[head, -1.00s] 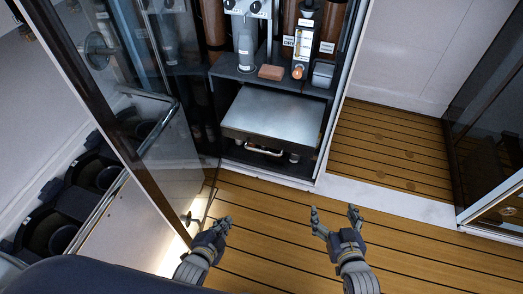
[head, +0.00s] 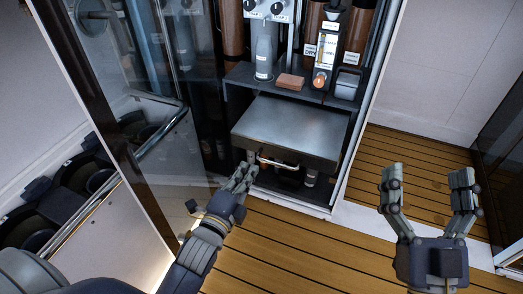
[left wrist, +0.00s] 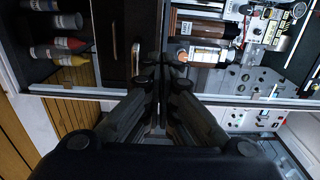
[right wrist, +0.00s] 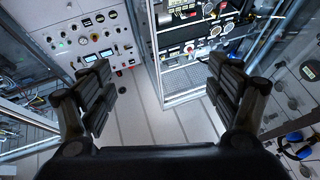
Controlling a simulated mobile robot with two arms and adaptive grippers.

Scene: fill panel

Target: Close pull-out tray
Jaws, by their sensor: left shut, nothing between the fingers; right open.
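The pull-out tray (head: 292,128) is a grey metal slab in the dark cabinet, below the shelf with bottles. It sticks out toward me, and its pale bar handle (head: 277,163) is on its front. My left gripper (head: 245,172) is shut and empty, with its fingertips just left of the handle; I cannot tell whether they touch. In the left wrist view the shut fingers (left wrist: 163,75) point into the cabinet, and the handle (left wrist: 136,58) shows left of them. My right gripper (head: 430,180) is open and empty over the floor, right of the cabinet. It also shows open in the right wrist view (right wrist: 165,85).
An open glass door (head: 150,120) stands left of the cabinet, close to my left arm. A sponge-like block (head: 291,82) and a grey bottle (head: 264,55) sit on the shelf above. Small bottles (left wrist: 68,43) stand under the tray. The wooden floor (head: 290,245) in front is clear.

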